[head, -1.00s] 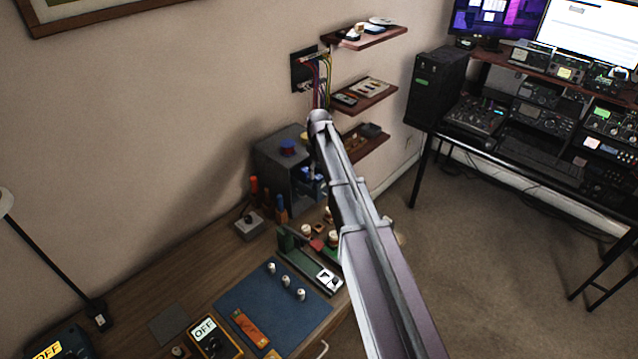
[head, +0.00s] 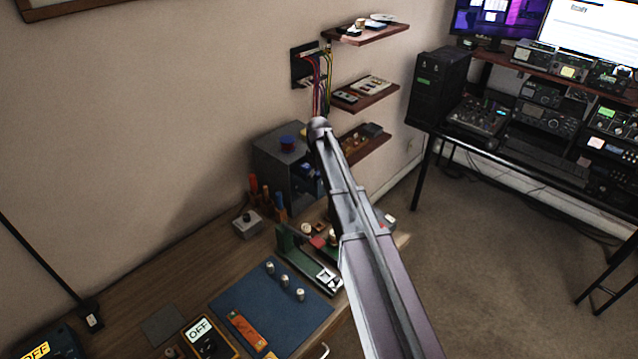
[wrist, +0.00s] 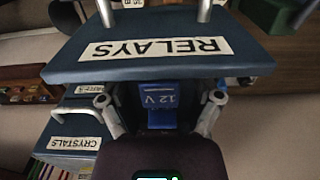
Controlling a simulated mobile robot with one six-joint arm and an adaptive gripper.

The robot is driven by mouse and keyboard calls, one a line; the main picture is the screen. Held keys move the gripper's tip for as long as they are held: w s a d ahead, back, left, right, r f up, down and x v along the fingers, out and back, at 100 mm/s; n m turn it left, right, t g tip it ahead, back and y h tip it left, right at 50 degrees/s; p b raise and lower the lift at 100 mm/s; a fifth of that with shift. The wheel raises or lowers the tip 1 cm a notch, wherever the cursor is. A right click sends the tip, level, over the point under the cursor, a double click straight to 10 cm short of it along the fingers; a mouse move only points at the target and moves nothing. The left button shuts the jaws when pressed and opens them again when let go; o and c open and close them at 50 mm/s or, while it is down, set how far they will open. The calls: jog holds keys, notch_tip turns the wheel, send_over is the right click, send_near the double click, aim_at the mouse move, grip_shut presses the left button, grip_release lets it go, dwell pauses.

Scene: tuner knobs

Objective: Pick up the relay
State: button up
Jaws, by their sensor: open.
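The relay (wrist: 160,98) is a blue block marked "12 V", seen upside down in the wrist view. It sits in a dark drawer space behind a blue drawer front labelled "RELAYS" (wrist: 240,68). My gripper (wrist: 160,102) is open, with one fingertip to the left of the relay and one to the right, gaps showing on both sides. I cannot tell whether the fingers are level with the relay in depth. In the head view the grey drawer cabinet (head: 272,150) stands on the bench, and my arm hides the gripper and the relay.
A drawer front labelled "CRYSTALS" (wrist: 72,143) is close on the left in the wrist view. In the head view, several shelves (head: 365,98) hang right of the cabinet.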

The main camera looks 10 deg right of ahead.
jog(key=shift+f, duration=0.2)
dwell(0.5)
grip_shut()
